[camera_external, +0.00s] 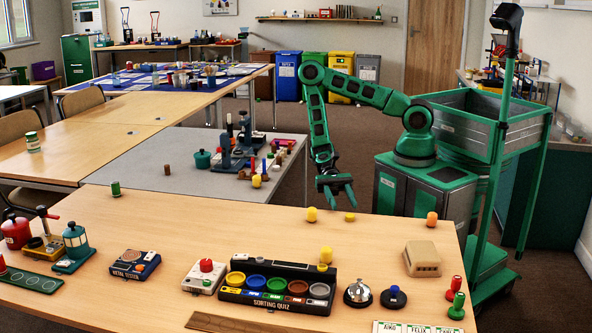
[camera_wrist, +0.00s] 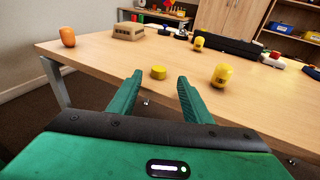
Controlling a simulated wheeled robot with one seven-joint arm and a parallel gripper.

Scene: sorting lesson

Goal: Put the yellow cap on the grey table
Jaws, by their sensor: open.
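The yellow cap (camera_external: 350,217), a low flat disc, lies near the far edge of the front wooden table. It also shows in the wrist view (camera_wrist: 158,72), where it appears between my fingertips. My gripper (camera_external: 338,197) is open and empty, above and just beyond that table edge. In the wrist view my gripper (camera_wrist: 160,84) points at the cap, with a gap in front of it. The grey table (camera_external: 135,164) stands left of my arm, behind the front table. It holds a green pot, a blue device and several small pieces.
Near the cap stand a taller yellow piece (camera_external: 311,214) and, farther right, an orange piece (camera_external: 432,218). A beige block (camera_external: 422,258) and the sorting quiz box (camera_external: 278,285) sit nearer the camera. The left part of the grey table is mostly clear.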

